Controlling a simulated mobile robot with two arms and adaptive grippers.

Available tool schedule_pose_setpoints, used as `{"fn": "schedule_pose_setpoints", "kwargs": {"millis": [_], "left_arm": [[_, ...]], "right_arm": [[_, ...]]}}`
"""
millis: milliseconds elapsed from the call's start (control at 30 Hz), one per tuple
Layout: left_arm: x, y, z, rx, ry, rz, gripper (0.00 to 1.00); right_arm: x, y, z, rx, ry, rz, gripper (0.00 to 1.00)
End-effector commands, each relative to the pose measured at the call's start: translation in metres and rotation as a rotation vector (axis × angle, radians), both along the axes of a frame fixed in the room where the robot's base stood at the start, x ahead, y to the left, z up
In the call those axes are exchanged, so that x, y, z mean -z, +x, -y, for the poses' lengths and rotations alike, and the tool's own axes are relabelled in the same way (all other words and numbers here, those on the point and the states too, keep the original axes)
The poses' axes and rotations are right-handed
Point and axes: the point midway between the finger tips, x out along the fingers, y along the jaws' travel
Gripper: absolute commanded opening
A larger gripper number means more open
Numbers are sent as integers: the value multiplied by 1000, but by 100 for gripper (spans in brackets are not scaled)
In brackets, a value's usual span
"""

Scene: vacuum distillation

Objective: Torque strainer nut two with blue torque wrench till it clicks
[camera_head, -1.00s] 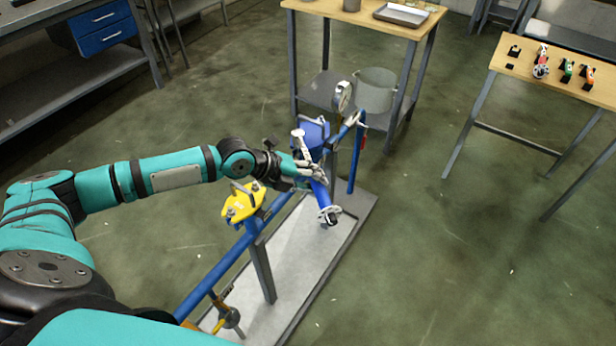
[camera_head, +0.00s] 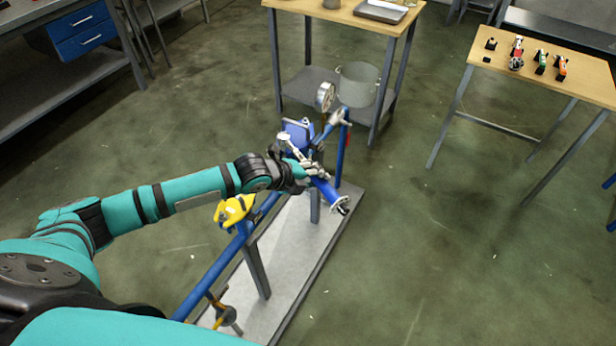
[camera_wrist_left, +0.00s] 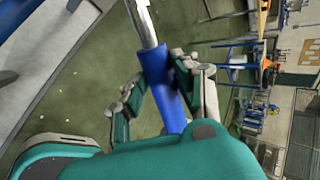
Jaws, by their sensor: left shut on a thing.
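My left gripper (camera_head: 312,170) is shut on the blue handle of the torque wrench. The wrist view shows the blue handle (camera_wrist_left: 160,85) between the fingers and the silver shaft (camera_wrist_left: 142,22) running out of the frame at the top. In the head view the silver end of the wrench (camera_head: 287,143) points up and left, at the blue strainer body (camera_head: 299,131). The handle (camera_head: 325,190) slants down and right from the gripper. I cannot tell which nut the wrench head is on, or whether it is seated. My right gripper is not in view.
The strainer sits on a blue pipe rig with a yellow fitting (camera_head: 233,211), a gauge (camera_head: 325,97) and a grey base plate (camera_head: 300,255). A wooden table (camera_head: 360,22) with a grey bucket (camera_head: 357,84) stands behind. A tool table (camera_head: 580,85) stands right.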

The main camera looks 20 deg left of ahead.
Motion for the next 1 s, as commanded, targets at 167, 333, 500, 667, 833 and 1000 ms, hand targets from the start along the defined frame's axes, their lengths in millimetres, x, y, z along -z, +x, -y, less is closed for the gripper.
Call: {"fn": "schedule_pose_setpoints", "kwargs": {"millis": [167,333,500,667,833,1000], "left_arm": [[-4,12,10,-71,-5,5,0],[-5,22,18,-133,-8,8,0],[-4,38,26,-236,-6,8,0],[-4,48,30,-294,-5,8,0],[-3,67,38,-405,-8,8,0],[-3,78,41,-473,-5,9,0]], "right_arm": [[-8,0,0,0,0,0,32],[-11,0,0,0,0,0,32],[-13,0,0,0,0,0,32],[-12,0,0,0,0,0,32],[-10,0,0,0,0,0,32],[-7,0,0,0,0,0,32]]}}
